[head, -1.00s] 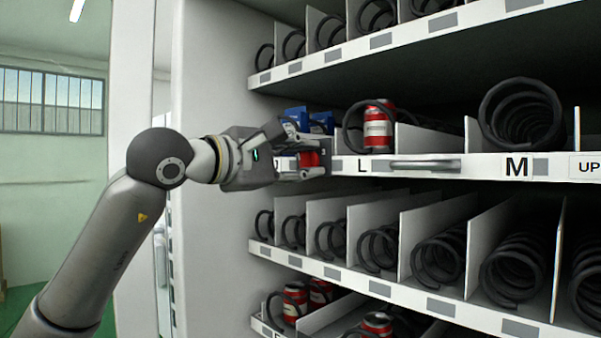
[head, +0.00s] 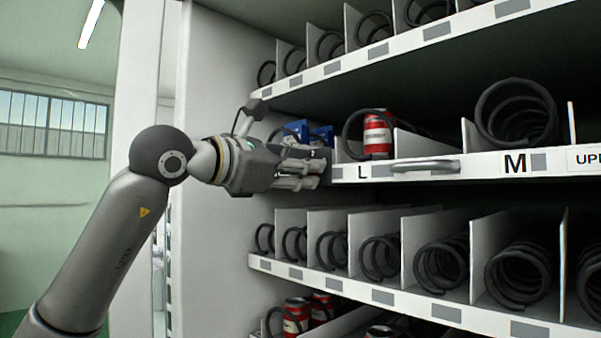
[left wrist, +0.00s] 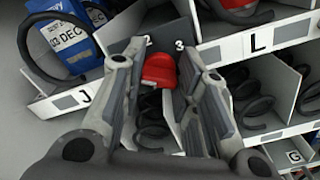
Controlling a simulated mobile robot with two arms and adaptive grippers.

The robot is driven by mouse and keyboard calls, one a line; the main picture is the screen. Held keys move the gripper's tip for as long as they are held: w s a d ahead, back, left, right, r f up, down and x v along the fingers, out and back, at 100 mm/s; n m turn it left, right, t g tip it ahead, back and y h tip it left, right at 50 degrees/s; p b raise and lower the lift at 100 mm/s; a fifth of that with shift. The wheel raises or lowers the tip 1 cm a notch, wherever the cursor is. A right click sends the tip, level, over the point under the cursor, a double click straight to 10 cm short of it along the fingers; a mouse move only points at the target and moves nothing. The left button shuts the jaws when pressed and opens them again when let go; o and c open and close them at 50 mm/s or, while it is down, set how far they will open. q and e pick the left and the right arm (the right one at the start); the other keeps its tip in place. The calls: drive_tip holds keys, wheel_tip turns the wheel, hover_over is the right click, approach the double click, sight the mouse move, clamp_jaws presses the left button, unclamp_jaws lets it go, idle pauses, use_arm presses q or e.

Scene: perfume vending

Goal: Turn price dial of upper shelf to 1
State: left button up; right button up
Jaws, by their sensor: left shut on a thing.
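The red price dial knob (left wrist: 159,71) sits on a dark plate (left wrist: 166,40) marked 2 and 3 in the left wrist view. The 1 cannot be seen. My left gripper (left wrist: 166,68) is shut on the knob, with one finger on each side. In the head view my left gripper (head: 308,176) is at the left end of the upper shelf's front strip (head: 515,163), and its fingers hide the knob. My right gripper is not in view.
A red can (head: 377,135) stands in a coil behind the L label. Blue packets (head: 321,134) lie just behind the gripper. A grey handle (head: 425,166) sticks out to the right. Another shelf strip (head: 335,284) runs below.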

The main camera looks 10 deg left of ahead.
use_arm(q)
drive_tip(key=shift+f+n, duration=0.1)
drive_tip(key=shift+n, duration=0.3)
drive_tip(key=o, duration=1)
drive_tip(key=shift+a, duration=0.1)
drive_tip(key=v, duration=1.2)
